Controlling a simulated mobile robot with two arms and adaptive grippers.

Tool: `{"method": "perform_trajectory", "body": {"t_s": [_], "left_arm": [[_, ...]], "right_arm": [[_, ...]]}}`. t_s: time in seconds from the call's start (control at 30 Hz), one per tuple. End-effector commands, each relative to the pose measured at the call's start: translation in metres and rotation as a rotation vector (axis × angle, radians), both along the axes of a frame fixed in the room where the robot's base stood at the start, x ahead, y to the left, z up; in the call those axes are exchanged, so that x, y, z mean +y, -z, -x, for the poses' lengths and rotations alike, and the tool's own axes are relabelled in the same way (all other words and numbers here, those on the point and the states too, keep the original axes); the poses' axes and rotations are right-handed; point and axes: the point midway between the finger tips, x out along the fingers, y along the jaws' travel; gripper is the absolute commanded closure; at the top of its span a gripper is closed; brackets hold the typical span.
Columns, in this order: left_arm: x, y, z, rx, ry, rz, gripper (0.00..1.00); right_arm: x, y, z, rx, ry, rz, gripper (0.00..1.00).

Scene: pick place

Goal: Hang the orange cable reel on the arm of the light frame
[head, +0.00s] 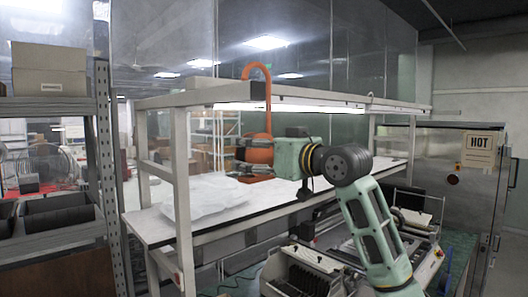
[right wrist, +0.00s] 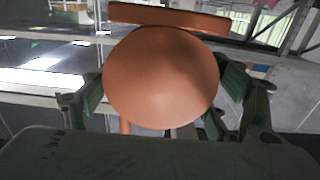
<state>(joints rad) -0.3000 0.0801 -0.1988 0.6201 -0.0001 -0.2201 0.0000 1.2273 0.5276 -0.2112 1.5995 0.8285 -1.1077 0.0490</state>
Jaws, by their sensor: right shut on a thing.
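The orange cable reel (head: 259,151) is upright in the head view, below the front top bar of the light frame (head: 205,96). Its long stem rises in front of the bar and bends left into a hook above it. I cannot tell whether the hook tip is behind the bar or touches it. My right gripper (head: 252,160) comes in from the right and is shut on the reel's round body. In the right wrist view the reel's orange disc (right wrist: 160,80) fills the space between the fingers. My left gripper is not in view.
A white bench top (head: 155,226) under the frame holds crumpled clear plastic (head: 207,197). A grey shelf post (head: 106,150) and shelves with a cardboard box (head: 48,69) stand left. A metal cabinet (head: 462,195) with a HOT sign stands right. Dark racks (head: 300,272) are in front.

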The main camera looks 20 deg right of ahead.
Motion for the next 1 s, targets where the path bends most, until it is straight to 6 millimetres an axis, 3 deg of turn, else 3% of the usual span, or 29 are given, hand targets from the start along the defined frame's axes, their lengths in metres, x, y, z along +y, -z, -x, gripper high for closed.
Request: {"method": "perform_trajectory", "body": {"t_s": [0.77,1.0], "left_arm": [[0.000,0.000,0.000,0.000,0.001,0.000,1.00],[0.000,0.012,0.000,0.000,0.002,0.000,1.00]], "right_arm": [[0.056,-0.003,0.021,-0.007,-0.001,-0.001,0.66],[0.056,0.016,0.021,-0.006,0.001,-0.002,0.66]]}}
